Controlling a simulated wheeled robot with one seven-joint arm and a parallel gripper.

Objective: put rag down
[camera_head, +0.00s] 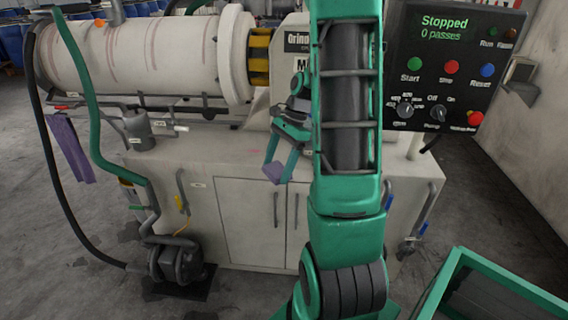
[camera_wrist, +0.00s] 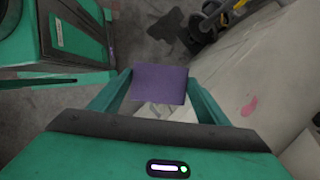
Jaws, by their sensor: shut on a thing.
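A small purple rag (camera_head: 274,172) is between the fingertips of my gripper (camera_head: 281,170), in front of the white cabinet and above the floor. In the wrist view the rag (camera_wrist: 160,84) is a flat purple patch spanning the gap between the two green fingers of my gripper (camera_wrist: 160,98). My gripper is shut on it. A pale shape shows just below the rag in the wrist view; I cannot tell what it is. Another purple cloth (camera_head: 70,150) hangs at the left end of the machine, apart from my gripper.
The white cabinet (camera_head: 245,215) carries a large mill drum (camera_head: 140,55). A control panel (camera_head: 455,65) at the right reads "Stopped, 0 passes". A pump with hoses (camera_head: 175,262) stands on the floor at left. A green-rimmed bin (camera_head: 510,288) stands at lower right.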

